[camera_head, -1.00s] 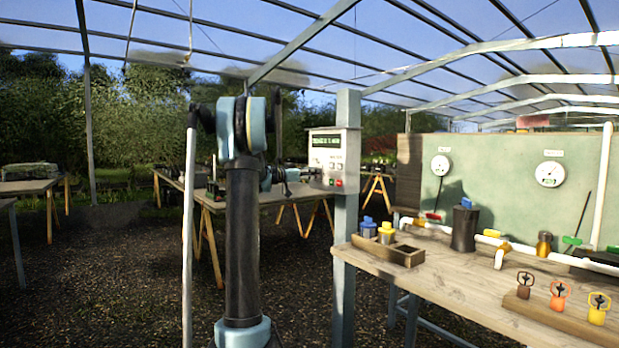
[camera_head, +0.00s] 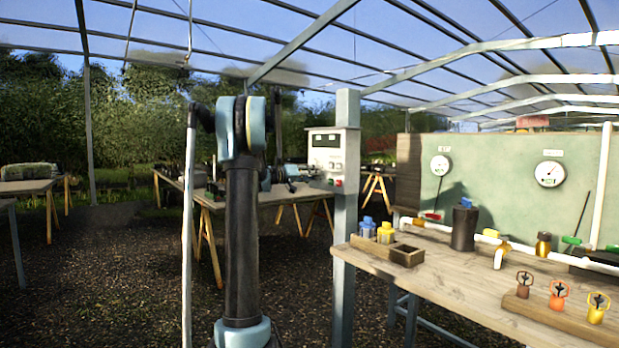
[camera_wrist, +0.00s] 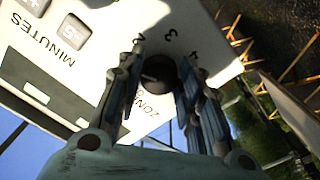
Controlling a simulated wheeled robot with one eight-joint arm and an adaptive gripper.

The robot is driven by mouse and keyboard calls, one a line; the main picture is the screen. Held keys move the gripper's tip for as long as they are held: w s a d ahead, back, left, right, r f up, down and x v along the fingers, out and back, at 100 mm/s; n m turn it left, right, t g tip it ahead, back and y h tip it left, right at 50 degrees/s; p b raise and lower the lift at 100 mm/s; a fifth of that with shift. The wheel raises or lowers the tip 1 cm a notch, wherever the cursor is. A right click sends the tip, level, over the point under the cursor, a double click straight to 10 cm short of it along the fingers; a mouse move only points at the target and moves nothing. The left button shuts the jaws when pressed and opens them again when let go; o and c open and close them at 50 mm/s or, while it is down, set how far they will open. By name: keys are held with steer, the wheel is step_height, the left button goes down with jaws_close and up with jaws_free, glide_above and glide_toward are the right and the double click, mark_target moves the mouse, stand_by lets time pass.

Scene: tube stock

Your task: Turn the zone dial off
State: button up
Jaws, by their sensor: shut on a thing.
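The zone dial (camera_wrist: 158,70) is a dark round knob on the white panel of the controller box, with "ZONE" and numbers such as 3 and 4 printed around it in the wrist view. My gripper (camera_wrist: 163,62) has one finger on each side of the dial and is shut on it. The fingers cover part of the dial and its markings, so I cannot tell which number it points to. In the head view the controller box (camera_head: 324,150) is fixed to a grey post (camera_head: 346,220), and its display (camera_head: 326,141) is dark.
A wooden bench (camera_head: 450,270) with a small wooden box (camera_head: 407,256), valves and pipes stands to the right of the post. Another table (camera_head: 225,198) stands behind my arm. The wrist view shows grey buttons (camera_wrist: 73,30) beside the "MINUTES" label.

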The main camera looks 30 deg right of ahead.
steer(key=n, duration=1.3)
steer(key=shift+a, duration=0.15)
stand_by(0.6)
steer(key=o, duration=1.1)
steer(key=shift+c, duration=0.2)
steer(key=shift+r, duration=0.1)
steer(key=a, duration=1.2)
steer(key=shift+s, duration=0.4)
